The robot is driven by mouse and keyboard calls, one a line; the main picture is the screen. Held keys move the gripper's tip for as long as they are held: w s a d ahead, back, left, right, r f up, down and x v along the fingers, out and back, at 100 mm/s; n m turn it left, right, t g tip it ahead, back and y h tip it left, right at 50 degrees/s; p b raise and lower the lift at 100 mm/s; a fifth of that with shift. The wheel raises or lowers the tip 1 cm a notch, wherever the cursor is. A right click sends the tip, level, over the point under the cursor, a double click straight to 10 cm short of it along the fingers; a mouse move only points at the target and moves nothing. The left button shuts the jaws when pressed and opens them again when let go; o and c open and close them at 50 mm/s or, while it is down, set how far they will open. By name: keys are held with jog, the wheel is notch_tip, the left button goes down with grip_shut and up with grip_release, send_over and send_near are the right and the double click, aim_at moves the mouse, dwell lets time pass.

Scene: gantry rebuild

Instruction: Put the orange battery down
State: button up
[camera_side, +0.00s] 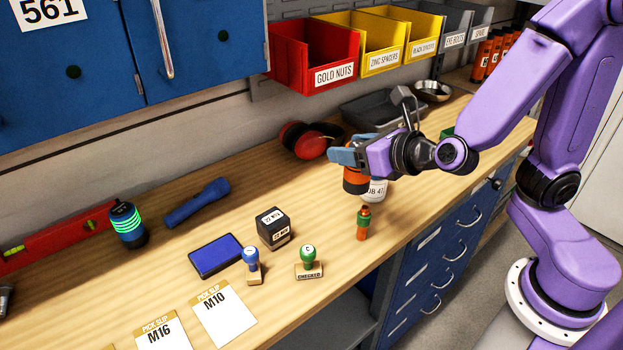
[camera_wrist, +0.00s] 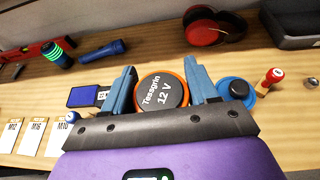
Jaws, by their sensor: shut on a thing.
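The orange battery (camera_side: 355,181) is a short orange-and-black cylinder. In the wrist view the battery's dark round top (camera_wrist: 162,92) faces me and reads "12 V" inside an orange rim. My gripper (camera_side: 347,157) is shut on it, with one blue finger on each side; these fingers also show in the wrist view (camera_wrist: 160,72). The battery hangs upright below the fingers over the bench. I cannot tell how much gap, if any, lies under it. The gripper hides part of its upper end in the side view.
A white labelled jar (camera_side: 378,190) stands close behind the battery on the wooden bench (camera_side: 330,285). A small orange-and-green item (camera_side: 363,223) stands in front. Red ear defenders (camera_side: 308,141) lie behind. Stamps and a dark box (camera_side: 274,229) stand to the left. Bare wood lies between box and battery.

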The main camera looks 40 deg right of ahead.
aim_at(356, 187)
jog(key=shift+w+a+f, duration=0.4)
jog(key=shift+w+f, duration=1.05)
jog(key=shift+f, duration=0.35)
jog(key=shift+w+a+f, duration=0.45)
jog(key=shift+w+f, duration=1.05)
jog(key=shift+f, duration=0.3)
jog(key=shift+w+a+f, duration=0.4)
jog(key=shift+w+f, duration=1.05)
jog(key=shift+f, duration=0.35)
jog(key=shift+f, duration=0.15)
jog(key=o, duration=1.3)
jog(key=shift+o, duration=0.2)
jog(key=shift+s+r, duration=0.1)
jog(key=shift+r, duration=0.1)
jog(key=v, duration=1.1)
jog(key=shift+s+r, duration=0.1)
jog(key=shift+s, duration=0.3)
